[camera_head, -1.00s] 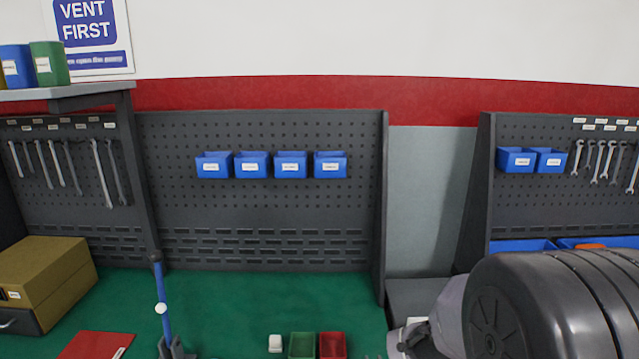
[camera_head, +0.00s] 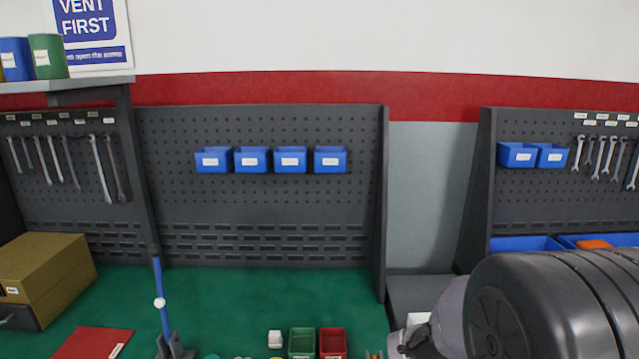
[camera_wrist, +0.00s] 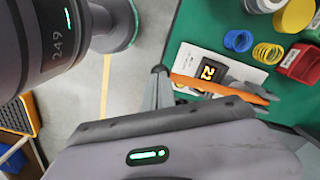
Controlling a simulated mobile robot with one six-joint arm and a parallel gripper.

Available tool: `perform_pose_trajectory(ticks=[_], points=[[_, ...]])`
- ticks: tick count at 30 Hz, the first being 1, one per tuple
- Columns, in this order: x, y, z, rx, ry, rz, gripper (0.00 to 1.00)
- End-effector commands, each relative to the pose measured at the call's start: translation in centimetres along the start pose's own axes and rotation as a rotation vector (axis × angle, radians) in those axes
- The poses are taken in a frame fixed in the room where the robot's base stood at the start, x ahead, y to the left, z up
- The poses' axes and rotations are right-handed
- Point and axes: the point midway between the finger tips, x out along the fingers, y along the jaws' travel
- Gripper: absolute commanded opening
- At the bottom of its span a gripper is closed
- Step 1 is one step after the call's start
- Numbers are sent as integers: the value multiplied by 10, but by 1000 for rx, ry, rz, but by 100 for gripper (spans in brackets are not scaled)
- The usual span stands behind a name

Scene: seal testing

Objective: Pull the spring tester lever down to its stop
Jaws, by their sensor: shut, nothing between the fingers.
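A slim blue lever (camera_head: 162,295) with a dark knob and a white ball partway along stands nearly upright at the left of the green bench. It rises from a dark base (camera_head: 175,349), cut off by the bottom edge; I take it to be the tester lever. In the wrist view the shut fingers of my gripper (camera_wrist: 159,72) show beyond the wrist housing, empty, near the bench edge. The lever cannot be made out there, so its distance from my gripper is unclear.
An orange-handled tool (camera_wrist: 215,88) lies by the display, near a blue ring (camera_wrist: 238,40) and yellow spring (camera_wrist: 268,53). Green (camera_head: 302,342) and red bins (camera_head: 333,342) stand at front centre. A red folder (camera_head: 90,343) and brown box (camera_head: 45,270) are left. Mid-bench is clear.

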Motion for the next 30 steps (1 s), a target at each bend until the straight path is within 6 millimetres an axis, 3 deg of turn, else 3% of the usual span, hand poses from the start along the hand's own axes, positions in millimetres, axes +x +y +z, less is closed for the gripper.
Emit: perform_pose_trajectory(ticks=[30], points=[[15, 1, 0, 0, 1, -1, 0]])
